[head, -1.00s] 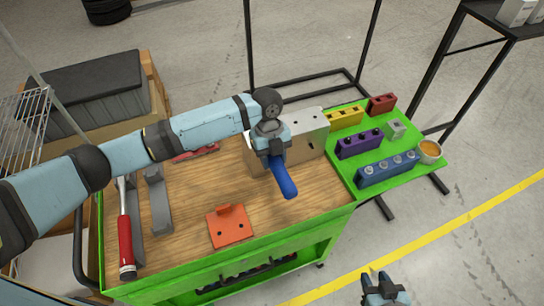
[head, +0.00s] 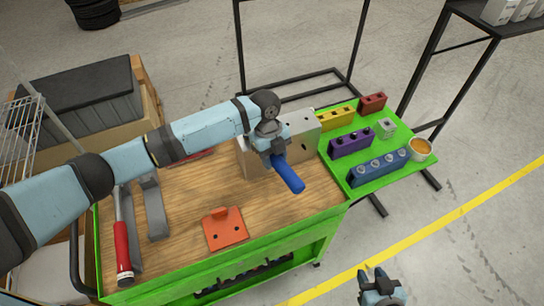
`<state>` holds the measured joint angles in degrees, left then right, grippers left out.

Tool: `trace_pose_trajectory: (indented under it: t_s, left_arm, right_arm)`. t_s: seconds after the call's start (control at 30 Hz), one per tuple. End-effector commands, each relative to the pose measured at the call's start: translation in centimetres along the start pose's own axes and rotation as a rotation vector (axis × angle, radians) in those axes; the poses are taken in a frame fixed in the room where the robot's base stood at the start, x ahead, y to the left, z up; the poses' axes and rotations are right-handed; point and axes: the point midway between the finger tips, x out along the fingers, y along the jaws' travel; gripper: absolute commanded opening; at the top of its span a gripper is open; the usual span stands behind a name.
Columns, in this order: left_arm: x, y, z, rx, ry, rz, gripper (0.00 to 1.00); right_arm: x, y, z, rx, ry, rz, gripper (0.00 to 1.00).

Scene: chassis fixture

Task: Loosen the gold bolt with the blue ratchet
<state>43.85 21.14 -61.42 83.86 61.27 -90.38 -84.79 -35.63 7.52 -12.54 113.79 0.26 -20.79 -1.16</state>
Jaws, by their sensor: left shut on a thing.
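The blue ratchet (head: 288,176) is in my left gripper (head: 275,157), which is shut on it at the front of the grey metal block (head: 306,137) on the cart. Its blue handle points down and to the right, toward the viewer. The ratchet head is hidden behind the gripper. I cannot make out the gold bolt; the gripper and wrist cover part of the block's face. My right gripper (head: 381,283) is at the bottom edge, away from the cart, with its two fingers apart and nothing between them.
An orange bracket (head: 225,229) and a red-handled tool (head: 122,245) lie on the wooden top (head: 185,215). On the green side shelf (head: 352,187) stand yellow (head: 335,119), red (head: 373,103), purple (head: 351,142) and blue (head: 378,168) holders and an orange-filled cup (head: 420,149).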

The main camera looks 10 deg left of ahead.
Motion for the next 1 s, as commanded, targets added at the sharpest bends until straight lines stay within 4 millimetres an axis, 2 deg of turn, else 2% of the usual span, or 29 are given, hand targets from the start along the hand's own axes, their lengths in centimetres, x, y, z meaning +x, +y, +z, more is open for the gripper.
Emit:
trace_pose_trajectory:
  t_s: [0.3, 1.0]
  left_arm:
    - [0.3, 0.1, -0.1, -0.009, 0.005, 0.004, 0.00]
    - [0.5, -1.8, 0.1, -0.138, 0.005, -0.027, 0.00]
  right_arm:
    - [0.0, 0.0, 0.0, 0.000, -0.001, 0.000, 0.37]
    - [-0.4, 0.0, -0.5, 0.000, -0.001, 0.000, 0.37]
